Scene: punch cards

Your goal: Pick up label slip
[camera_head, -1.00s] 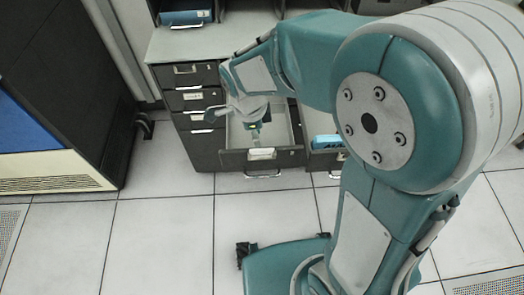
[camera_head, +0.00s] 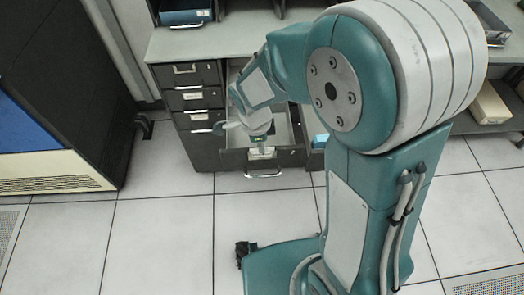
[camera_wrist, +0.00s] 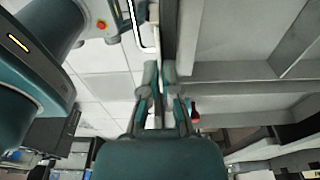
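A white label (camera_head: 258,154) shows at the front of the open drawer (camera_head: 290,158) in the head view. I cannot tell whether it is the label slip, and no slip shows clearly in the wrist view. My gripper (camera_head: 262,147) points down at the drawer's front edge, right above this label. Contact cannot be made out. In the wrist view, my gripper's fingers (camera_wrist: 160,72) are close together, with a narrow dark gap, beside the drawer front's edge. Whether they hold anything is hidden.
A blue item (camera_head: 320,141) lies in another drawer to the right. A dark cabinet (camera_head: 85,90) stands far left. The tiled floor (camera_head: 165,235) in front is clear.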

